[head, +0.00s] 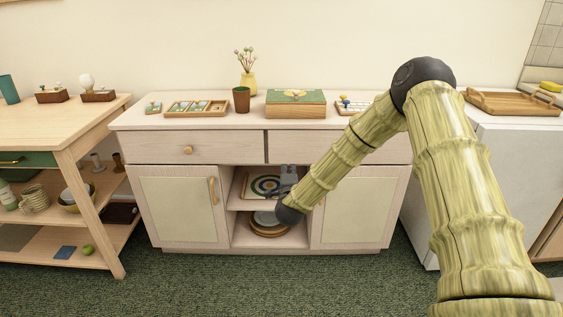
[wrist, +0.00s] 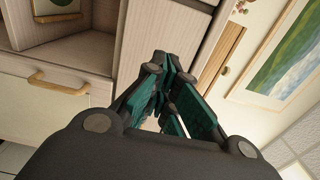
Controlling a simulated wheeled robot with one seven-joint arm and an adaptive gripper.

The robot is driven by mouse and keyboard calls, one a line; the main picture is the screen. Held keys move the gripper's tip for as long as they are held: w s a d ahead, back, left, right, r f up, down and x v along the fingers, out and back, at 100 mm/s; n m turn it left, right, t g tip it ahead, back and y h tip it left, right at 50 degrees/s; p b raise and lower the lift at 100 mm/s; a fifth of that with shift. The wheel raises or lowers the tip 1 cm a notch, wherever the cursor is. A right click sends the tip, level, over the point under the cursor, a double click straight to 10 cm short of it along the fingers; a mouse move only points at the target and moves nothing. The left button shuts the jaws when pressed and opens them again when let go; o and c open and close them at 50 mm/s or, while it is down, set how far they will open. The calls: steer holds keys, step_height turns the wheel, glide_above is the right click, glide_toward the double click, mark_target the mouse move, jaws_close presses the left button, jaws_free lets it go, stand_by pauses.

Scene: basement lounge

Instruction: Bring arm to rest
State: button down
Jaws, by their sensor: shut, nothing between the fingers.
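My arm, with a bamboo-like surface, reaches from the right of the head view down toward the open middle niche of the sideboard (head: 190,240). My gripper (head: 287,178) is small and partly hidden behind my arm's dark end, in front of the niche. In the wrist view my gripper (wrist: 166,68) has its dark and teal fingers drawn together with nothing between them. The wrist view is tilted and shows pale cabinet fronts, a wooden handle (wrist: 58,84) and a drawer seam close by.
The niche holds a round-patterned board (head: 262,186) and stacked plates (head: 268,222). A shelf table (head: 60,122) stands left. Green carpet is free in front.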

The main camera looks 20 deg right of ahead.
steer(key=s+a+f+n+g+y, duration=0.3)
steer(key=s+a+f+n, duration=0.35)
steer(key=s+f, duration=0.55)
steer(key=s+a+f+n+g+y, duration=0.4)
steer(key=s+a+f, duration=0.3)
steer(key=s+f, duration=0.45)
steer(key=s+a+f+n+g, duration=0.25)
steer(key=s+f+n, duration=0.25)
steer(key=s+f, duration=0.5)
steer(key=s+d+n+g, duration=0.2)
steer(key=s+n+g, duration=0.45)
steer(key=s, duration=1.95)
step_height(320, 180, up, 19)
steer(key=p, duration=1.9)
steer(key=shift+w+a+g, duration=0.2)
steer(key=shift+g, duration=0.1)
